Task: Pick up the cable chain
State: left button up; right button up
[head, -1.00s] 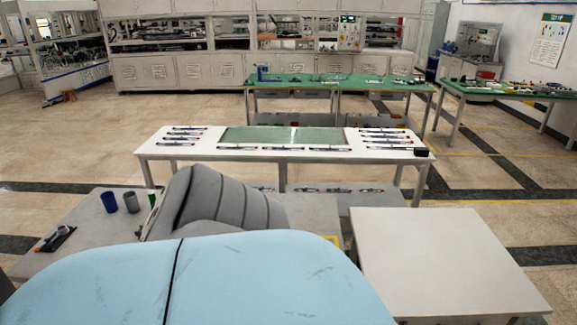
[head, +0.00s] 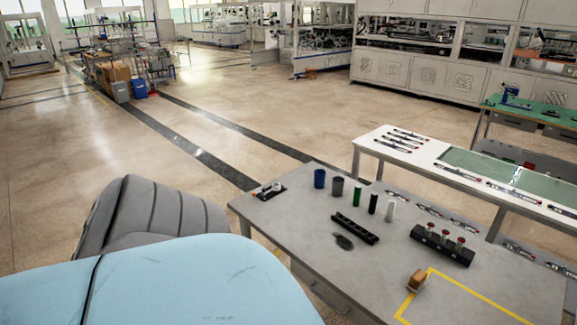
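A black, narrow strip with a segmented look, which looks like the cable chain (head: 355,228), lies flat near the middle of the grey table (head: 285,222). A small dark flat piece (head: 343,241) lies just in front of it. A row of upright cylinders stands behind the strip: a blue cup (head: 320,178), a dark grey cup (head: 337,187), a green one (head: 357,195), a black one (head: 373,203) and a white one (head: 389,211). Neither of my grippers shows in the head view.
A black block with red-topped pegs (head: 442,245), an orange-brown block (head: 417,280) and a yellow-taped outline (head: 468,290) are on the table's right part. A small tool (head: 267,190) lies far left. A white table (head: 397,155) stands behind. Floor at left is open.

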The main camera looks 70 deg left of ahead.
aim_at(355, 226)
jog(key=u, duration=1.65)
jog(key=i+j+u, duration=0.15)
jog(key=i+j, duration=1.4)
jog(key=i, duration=0.05)
